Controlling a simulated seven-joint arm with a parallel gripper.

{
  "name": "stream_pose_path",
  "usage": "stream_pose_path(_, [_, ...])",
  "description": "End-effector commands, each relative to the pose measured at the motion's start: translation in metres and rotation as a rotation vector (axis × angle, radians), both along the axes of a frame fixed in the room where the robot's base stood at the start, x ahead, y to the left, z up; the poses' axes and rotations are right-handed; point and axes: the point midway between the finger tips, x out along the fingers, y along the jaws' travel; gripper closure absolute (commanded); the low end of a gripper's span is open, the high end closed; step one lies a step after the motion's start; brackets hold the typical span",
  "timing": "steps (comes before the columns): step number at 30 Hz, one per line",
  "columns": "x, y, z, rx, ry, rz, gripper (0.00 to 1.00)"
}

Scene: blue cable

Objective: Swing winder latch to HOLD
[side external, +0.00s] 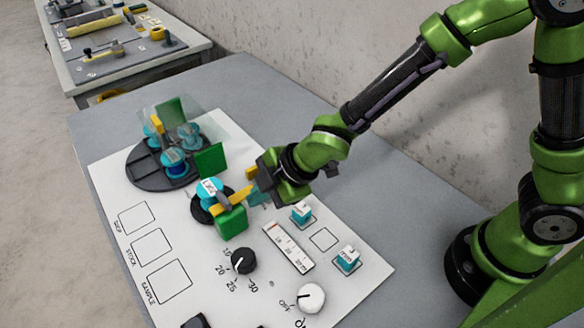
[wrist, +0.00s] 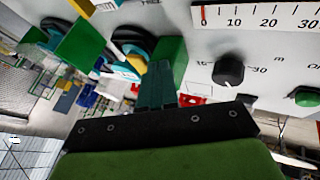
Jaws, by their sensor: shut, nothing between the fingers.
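The winder (side external: 206,207) has a dark round base with a teal spool on top. A yellow bar (side external: 232,200), which looks like its latch, runs beside the spool above a green block (side external: 231,223). My gripper (side external: 256,194) is shut and empty, with its fingertips close to the right end of the yellow bar. I cannot tell whether they touch it. In the wrist view, my shut fingers (wrist: 157,72) lie beside the green block (wrist: 174,56), and a bit of the yellow bar (wrist: 137,62) shows to their left. No HOLD mark is readable.
A dark round carousel (side external: 140,172) with teal spools and green panels stands at the back left. A black dial (side external: 243,260), a white knob (side external: 311,297), a ruler strip (side external: 289,247) and two teal-and-white blocks (side external: 347,257) are nearer. Outlined squares (side external: 151,246) on the left are empty.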

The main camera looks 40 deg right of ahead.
Motion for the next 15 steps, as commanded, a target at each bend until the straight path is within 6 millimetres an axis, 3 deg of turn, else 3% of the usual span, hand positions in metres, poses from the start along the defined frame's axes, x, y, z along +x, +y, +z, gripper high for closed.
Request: stream_pose_path(15, [0.0035, -0.0027, -0.0001, 0.0, 0.001, 0.049, 1.0])
